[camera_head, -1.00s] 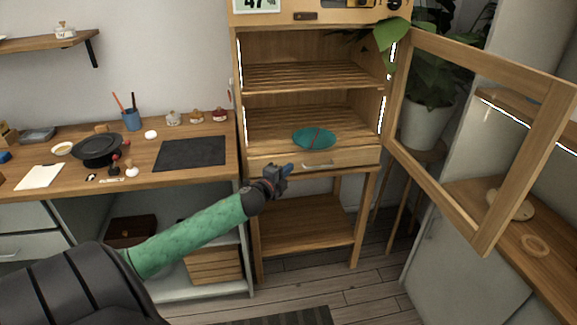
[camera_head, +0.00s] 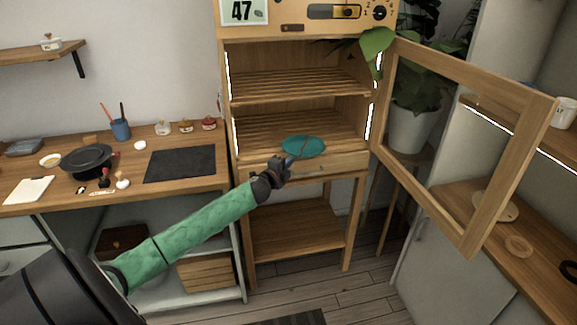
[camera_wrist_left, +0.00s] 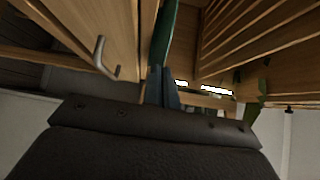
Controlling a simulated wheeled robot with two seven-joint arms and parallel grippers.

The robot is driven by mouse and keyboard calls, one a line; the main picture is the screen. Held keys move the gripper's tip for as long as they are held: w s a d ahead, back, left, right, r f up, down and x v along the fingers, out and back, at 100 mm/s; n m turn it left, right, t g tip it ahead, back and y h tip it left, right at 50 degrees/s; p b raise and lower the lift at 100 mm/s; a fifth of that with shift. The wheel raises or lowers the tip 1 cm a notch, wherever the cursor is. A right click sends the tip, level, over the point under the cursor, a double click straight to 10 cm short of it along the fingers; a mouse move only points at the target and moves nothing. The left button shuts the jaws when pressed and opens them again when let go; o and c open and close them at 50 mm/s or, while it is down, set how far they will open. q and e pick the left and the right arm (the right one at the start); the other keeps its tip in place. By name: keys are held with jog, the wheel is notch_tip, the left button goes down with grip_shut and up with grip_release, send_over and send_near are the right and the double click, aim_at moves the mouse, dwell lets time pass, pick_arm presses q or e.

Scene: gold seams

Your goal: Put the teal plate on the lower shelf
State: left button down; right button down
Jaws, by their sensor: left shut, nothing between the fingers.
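The teal plate (camera_head: 308,146) lies on the lower shelf (camera_head: 265,130) of the wooden cabinet, near its front edge. A darker line crosses the plate. My left gripper (camera_head: 291,163) is in front of the shelf, at the plate's near left edge, shut with nothing between its fingers. In the left wrist view the closed fingertips (camera_wrist_left: 161,85) are close to the plate's edge (camera_wrist_left: 165,35); I cannot tell whether they touch. My right gripper is in neither view.
The glazed cabinet door (camera_head: 465,150) stands open to the right. A drawer with a handle (camera_head: 308,174) is below the shelf. The upper slatted shelf (camera_head: 295,84) is empty.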

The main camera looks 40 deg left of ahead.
aim_at(286, 154)
pick_arm(q)
jog(key=shift+w+a, duration=0.45)
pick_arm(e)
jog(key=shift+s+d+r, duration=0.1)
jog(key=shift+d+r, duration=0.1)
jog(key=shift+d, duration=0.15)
pick_arm(q)
jog(key=shift+w+a, duration=1.25)
jog(key=shift+a, duration=0.25)
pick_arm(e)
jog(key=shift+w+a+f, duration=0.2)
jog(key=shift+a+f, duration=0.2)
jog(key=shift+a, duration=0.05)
pick_arm(q)
jog(key=shift+d, duration=0.1)
